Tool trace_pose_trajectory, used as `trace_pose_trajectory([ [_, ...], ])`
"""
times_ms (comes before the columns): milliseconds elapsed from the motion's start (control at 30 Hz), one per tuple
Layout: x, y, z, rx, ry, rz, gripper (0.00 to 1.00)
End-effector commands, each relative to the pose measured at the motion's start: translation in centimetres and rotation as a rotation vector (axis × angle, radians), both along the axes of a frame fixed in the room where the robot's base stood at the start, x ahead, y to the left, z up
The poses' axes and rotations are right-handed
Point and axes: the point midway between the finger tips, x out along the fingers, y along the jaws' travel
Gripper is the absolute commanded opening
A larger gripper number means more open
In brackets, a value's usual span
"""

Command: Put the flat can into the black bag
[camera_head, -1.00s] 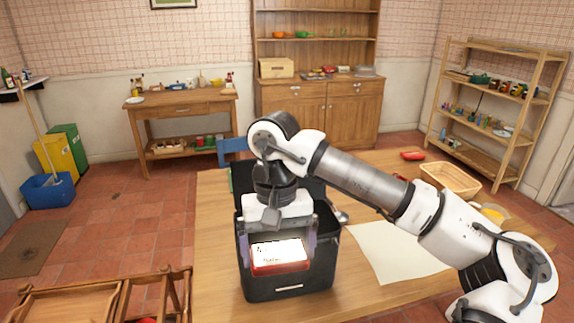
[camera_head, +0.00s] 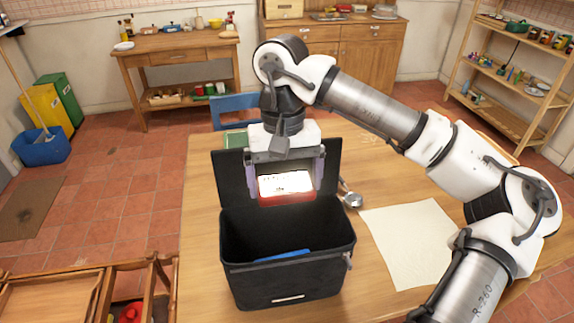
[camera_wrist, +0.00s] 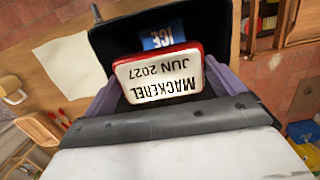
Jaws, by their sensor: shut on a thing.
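The flat can (camera_head: 286,186) is red with a white label; in the wrist view the can (camera_wrist: 158,76) reads "MACKEREL JUN 2027". My gripper (camera_head: 287,178) is shut on it, one purple finger at each side. In the head view the can shows above the back part of the black bag (camera_head: 289,281), in front of its raised lid. The bag stands open on the table. A blue ice pack (camera_head: 283,256) lies inside; the wrist view shows the pack (camera_wrist: 163,36) marked "ICE" just beyond the can.
A metal utensil (camera_head: 350,197) lies right of the bag on the wooden table (camera_head: 203,208). A pale paper sheet (camera_head: 412,240) lies further right. A blue chair (camera_head: 236,108) stands behind the table.

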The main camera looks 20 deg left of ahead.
Motion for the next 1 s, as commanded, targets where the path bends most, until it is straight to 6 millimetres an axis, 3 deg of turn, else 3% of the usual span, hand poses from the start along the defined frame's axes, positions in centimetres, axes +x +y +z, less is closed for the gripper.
trace_pose_trajectory([
  [533, -0.1, -0.1, -0.2, 0.000, -0.001, 0.001, 0.68],
  [1000, -0.1, -0.1, -4.6, -0.001, 0.000, 0.001, 0.68],
])
